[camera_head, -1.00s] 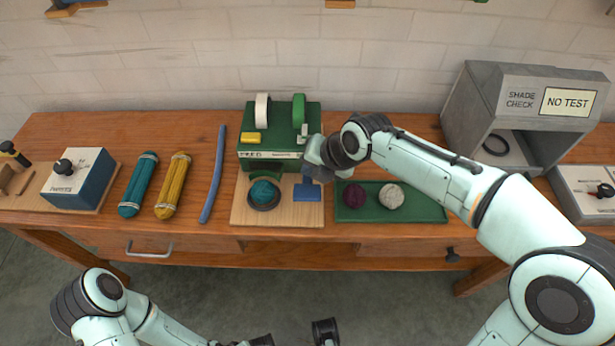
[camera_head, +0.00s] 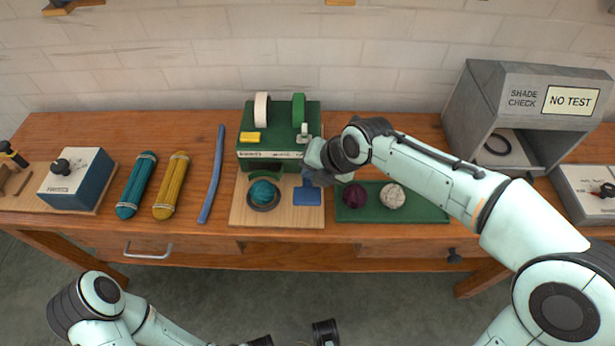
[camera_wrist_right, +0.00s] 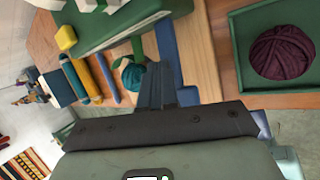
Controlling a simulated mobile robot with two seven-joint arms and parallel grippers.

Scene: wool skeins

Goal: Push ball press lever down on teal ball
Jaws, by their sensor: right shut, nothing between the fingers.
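The green ball press (camera_head: 282,122) stands at the middle of the bench on a light wooden base. The teal ball (camera_head: 264,193) sits in a dark round cup at its front, and is partly visible in the wrist view (camera_wrist_right: 132,76). A blue lever with a flat paddle (camera_head: 307,197) is right of the ball. My right gripper (camera_head: 312,178) is shut and empty, with its tips at the lever's blue bar (camera_wrist_right: 170,55); whether they touch is unclear. My left gripper (camera_head: 293,336) is open at the bottom edge, partly cut off, away from the bench.
A green tray (camera_head: 432,213) with a maroon ball (camera_head: 356,195) and a cream ball (camera_head: 391,196) lies close to the right. A blue rod (camera_head: 213,175), yellow skein (camera_head: 171,186) and teal skein (camera_head: 137,186) lie left. The shade check booth (camera_head: 478,100) stands far right.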

